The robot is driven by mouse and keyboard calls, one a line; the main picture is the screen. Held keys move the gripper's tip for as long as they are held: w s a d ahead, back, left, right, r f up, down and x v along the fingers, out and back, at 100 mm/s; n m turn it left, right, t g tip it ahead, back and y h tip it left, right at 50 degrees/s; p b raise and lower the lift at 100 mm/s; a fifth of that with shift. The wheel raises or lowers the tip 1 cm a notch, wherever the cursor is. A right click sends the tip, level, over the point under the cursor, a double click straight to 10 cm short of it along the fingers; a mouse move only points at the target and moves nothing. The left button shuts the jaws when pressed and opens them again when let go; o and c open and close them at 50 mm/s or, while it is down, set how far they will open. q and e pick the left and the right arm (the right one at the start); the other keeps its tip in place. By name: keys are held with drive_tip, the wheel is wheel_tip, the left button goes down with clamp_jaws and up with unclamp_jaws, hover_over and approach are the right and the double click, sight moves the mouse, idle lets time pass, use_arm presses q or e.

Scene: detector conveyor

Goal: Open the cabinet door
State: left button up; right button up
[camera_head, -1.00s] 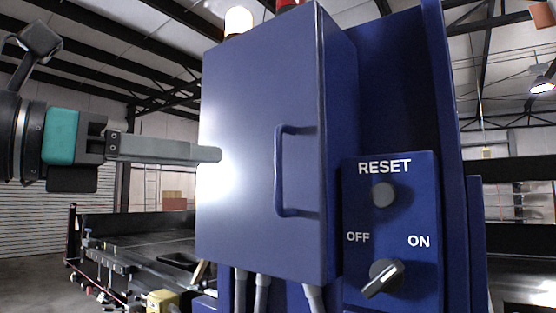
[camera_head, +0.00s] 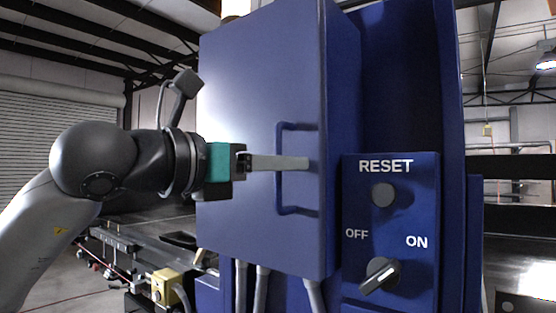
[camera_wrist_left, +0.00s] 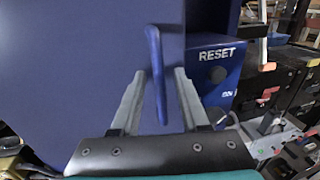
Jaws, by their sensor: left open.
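The blue cabinet door (camera_head: 235,200) is shut and faces me in the head view. Its blue bar handle (camera_head: 280,185) stands upright near the door's right edge. My left gripper (camera_head: 306,163) reaches in from the left, its finger crossing in front of the handle at mid-height. In the left wrist view the left gripper (camera_wrist_left: 158,100) is open, with the handle (camera_wrist_left: 156,65) upright between its two fingers. The handle looks apart from both fingers, a little closer to the right one. My right gripper is not in view.
To the right of the door is a blue control panel (camera_head: 410,232) with a RESET button (camera_head: 383,194) and an OFF/ON knob (camera_head: 381,275). Grey conduits (camera_head: 262,285) run down below the cabinet. A conveyor (camera_head: 145,245) stands behind at the left.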

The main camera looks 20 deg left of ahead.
use_arm(q)
clamp_jaws()
idle(1.4)
